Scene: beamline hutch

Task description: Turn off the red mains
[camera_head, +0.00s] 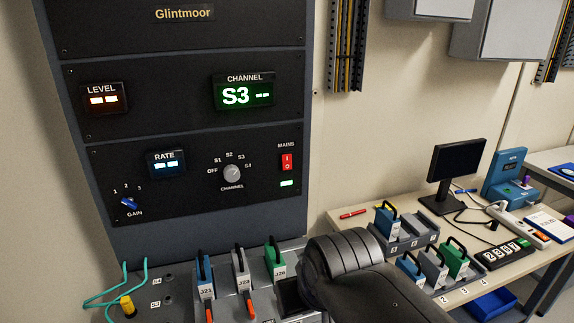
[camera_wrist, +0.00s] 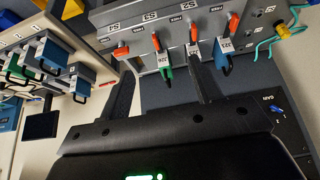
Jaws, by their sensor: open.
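The red mains switch (camera_head: 287,162) is a small rocker marked I and O, under the word MAINS at the right of the black rack panel (camera_head: 100,160) in the head view. A small green light (camera_head: 287,183) glows just below it. I cannot make out the switch in the wrist view. In the head view my arm covers the lower middle, below and right of the switch, and the fingers are hidden there.
A channel knob (camera_head: 232,173) is left of the switch, and a blue gain knob (camera_head: 130,204) is farther left. Handled blue (camera_head: 204,275), grey (camera_head: 241,270) and green (camera_head: 275,262) plugs stand below the panel. A cluttered bench (camera_head: 345,225) is at the right.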

